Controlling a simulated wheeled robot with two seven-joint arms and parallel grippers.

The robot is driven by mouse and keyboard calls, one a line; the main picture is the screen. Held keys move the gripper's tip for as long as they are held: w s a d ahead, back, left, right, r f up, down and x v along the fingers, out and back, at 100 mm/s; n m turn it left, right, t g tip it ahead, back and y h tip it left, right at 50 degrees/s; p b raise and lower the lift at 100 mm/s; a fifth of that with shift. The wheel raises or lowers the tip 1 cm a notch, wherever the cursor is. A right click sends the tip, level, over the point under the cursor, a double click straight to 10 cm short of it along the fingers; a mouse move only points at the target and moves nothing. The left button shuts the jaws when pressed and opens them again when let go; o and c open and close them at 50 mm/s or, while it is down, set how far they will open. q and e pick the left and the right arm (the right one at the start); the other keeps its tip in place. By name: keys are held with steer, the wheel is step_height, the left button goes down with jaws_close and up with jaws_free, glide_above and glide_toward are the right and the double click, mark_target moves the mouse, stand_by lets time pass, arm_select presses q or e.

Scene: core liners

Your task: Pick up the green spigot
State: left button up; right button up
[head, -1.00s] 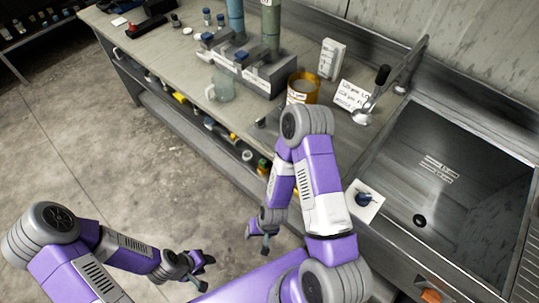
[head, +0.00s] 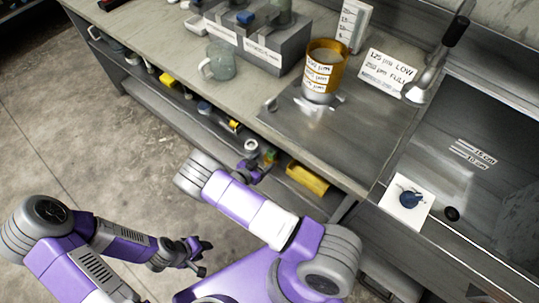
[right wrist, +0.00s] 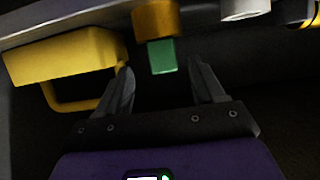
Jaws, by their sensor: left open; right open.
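The green spigot (right wrist: 162,57) is a small green block joined to an orange-brown cap or body (right wrist: 156,18) in the right wrist view. In the head view a small green and orange item (head: 271,156) shows at the lower shelf, partly hidden by my right gripper. My right gripper (right wrist: 163,80) is open and empty, its two fingers pointing at the spigot with the green part between their lines and beyond the tips. In the head view the right gripper (head: 254,168) is at the shelf edge. My left gripper (head: 203,256) is open and empty over the floor.
A yellow box (head: 307,179) lies on the shelf beside the right gripper; a yellow handled item (right wrist: 62,58) shows in the wrist view. The bench top above holds an amber container (head: 322,54), a glass mug (head: 220,62) and a sign (head: 388,73). A sink is at right.

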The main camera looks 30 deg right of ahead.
mark_target(269, 155)
steer(key=b+x, duration=0.1)
steer(key=x, duration=0.5)
steer(key=shift+w+r+b, duration=0.1)
steer(key=shift+w+b, duration=0.1)
steer(key=shift+b, duration=0.2)
steer(key=c, duration=1.1)
